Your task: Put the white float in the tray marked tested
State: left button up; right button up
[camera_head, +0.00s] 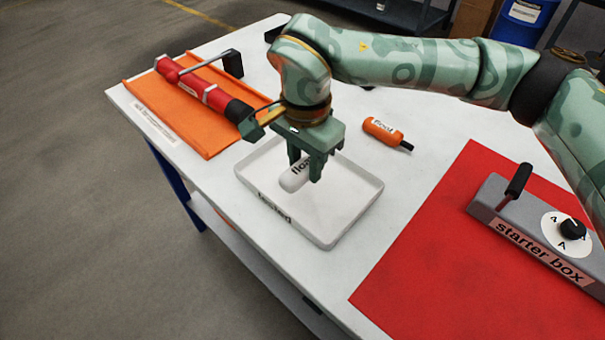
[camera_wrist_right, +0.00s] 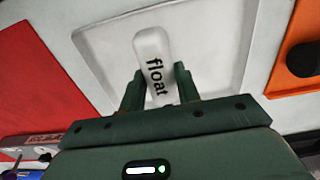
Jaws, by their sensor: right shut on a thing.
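The white float (camera_head: 293,180), marked "float", is held between the fingers of my right gripper (camera_head: 304,172). It also shows in the right wrist view (camera_wrist_right: 153,62), between the two green fingers (camera_wrist_right: 160,88). My right gripper is shut on it. In the head view the float is over the white tray marked "tested" (camera_head: 330,228), near its back left part. I cannot tell whether the float touches the tray floor. The gripper covers part of the float. My left gripper is not in view.
A grey starter box (camera_head: 535,240) stands on a red mat (camera_head: 410,270) at the right. The tray's front part is empty.

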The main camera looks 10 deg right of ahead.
aim_at(304, 174)
jog(key=shift+w+f, duration=0.35)
jog(key=shift+f, duration=0.1)
jog(key=f+b, duration=0.1)
jog(key=f, duration=0.1)
jog(key=f+b, duration=0.1)
jog(key=f, duration=0.1)
jog(key=shift+w+b, duration=0.3)
jog(key=shift+c, duration=0.3)
jog(key=shift+r, duration=0.25)
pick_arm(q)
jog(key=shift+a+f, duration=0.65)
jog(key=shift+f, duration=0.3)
pick_arm(e)
jog(key=shift+f, duration=0.1)
jog(key=o, duration=1)
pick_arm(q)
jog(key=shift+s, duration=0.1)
pick_arm(e)
jog(key=shift+o, duration=0.2)
pick_arm(q)
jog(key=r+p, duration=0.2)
jog(key=p, duration=0.1)
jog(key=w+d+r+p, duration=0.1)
jog(key=p, duration=0.1)
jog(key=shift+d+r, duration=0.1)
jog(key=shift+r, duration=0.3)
pick_arm(e)
notch_tip(304, 174, up, 12)
jog(key=shift+r, duration=0.15)
